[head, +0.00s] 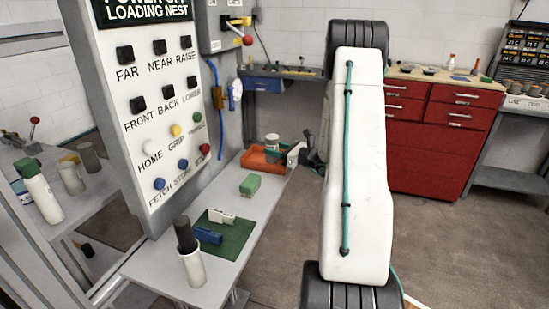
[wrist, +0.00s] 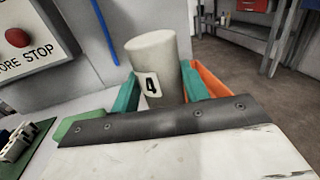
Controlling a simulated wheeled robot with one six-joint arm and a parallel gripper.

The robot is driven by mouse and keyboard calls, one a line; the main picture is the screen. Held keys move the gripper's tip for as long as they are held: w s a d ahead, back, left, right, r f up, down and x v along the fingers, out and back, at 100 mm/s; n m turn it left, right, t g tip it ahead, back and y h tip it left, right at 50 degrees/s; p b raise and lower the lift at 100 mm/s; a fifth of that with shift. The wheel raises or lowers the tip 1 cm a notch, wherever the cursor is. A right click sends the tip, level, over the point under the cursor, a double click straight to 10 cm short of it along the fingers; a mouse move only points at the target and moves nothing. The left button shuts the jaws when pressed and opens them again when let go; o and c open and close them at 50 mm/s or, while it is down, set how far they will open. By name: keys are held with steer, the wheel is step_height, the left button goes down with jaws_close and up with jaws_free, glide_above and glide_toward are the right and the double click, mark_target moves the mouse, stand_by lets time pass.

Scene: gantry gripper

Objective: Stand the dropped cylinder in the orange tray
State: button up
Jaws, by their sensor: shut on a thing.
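A pale grey cylinder (wrist: 152,55) marked with a black 4 stands between the two teal fingers of my gripper (wrist: 160,88) in the wrist view. The fingers are shut on its sides. In the head view the cylinder (head: 272,141) looks about upright, over or in the orange tray (head: 256,164) at the bench's far end. I cannot tell whether its base touches the tray floor.
A green block (head: 250,184) lies on the bench nearer than the tray. A green mat (head: 232,241) holds a blue block (head: 208,235) and a white one. A white cup (head: 192,268) with a dark rod stands in front. The button panel (head: 150,100) rises at the left.

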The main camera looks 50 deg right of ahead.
step_height(320, 180, down, 4)
steer(key=shift+w+d+r, duration=0.15)
steer(key=shift+r, duration=0.05)
steer(key=o, duration=1.4)
steer(key=shift+o, duration=0.2)
